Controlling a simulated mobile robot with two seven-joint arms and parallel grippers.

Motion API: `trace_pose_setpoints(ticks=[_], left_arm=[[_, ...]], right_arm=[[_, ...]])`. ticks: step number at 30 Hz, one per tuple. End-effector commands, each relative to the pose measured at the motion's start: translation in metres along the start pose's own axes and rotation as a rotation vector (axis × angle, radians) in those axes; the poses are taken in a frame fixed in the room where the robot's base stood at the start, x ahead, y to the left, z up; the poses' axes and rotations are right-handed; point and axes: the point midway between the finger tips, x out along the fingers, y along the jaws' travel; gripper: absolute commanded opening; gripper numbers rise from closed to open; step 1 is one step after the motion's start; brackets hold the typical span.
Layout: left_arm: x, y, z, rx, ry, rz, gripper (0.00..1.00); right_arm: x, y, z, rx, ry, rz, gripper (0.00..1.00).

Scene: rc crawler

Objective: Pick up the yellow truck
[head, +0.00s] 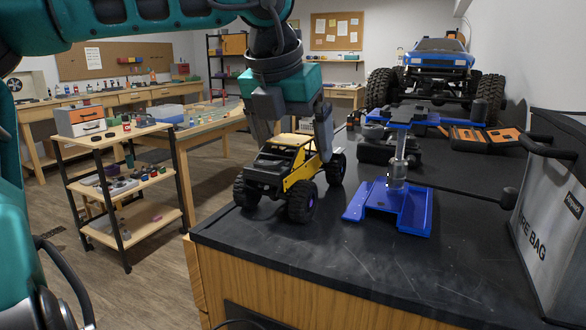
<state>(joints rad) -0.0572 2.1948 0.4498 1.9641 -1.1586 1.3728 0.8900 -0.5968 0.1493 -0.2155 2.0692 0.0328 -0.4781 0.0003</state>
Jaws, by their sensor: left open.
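The yellow truck (297,172) is a small crawler with a yellow and black body and big black tyres. It stands upright on the left front part of the black worktop (312,247). My left gripper (291,138) comes down from above. Its jaws are open, one finger left of the truck's cab and the other at its right side near the rear. The fingers overlap the truck in the picture; whether they touch it I cannot tell. My right gripper does not show.
A blue stand (392,205) with a thin dark rod is right of the truck. A large blue monster truck (437,66) stands behind. A grey bag (556,215) is at the right edge. A shelved cart (122,190) stands on the floor at left.

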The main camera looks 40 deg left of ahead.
Motion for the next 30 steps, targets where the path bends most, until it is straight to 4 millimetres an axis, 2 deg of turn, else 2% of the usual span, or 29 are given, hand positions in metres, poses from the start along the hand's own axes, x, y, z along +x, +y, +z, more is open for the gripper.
trace_pose_setpoints(ticks=[1,4,13,30], left_arm=[[0.01,0.0,-0.001,0.0,0.004,-0.001,0.94],[0.019,0.0,-0.001,0.0,0.0,-0.001,0.94],[0.023,0.0,0.0,-0.001,-0.002,-0.001,0.93],[0.022,0.0,0.0,-0.001,-0.002,0.0,0.38]], right_arm=[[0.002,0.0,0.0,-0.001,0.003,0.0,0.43],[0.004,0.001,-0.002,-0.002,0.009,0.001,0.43],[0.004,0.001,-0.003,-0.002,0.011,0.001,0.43],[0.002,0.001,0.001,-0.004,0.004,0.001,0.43]])
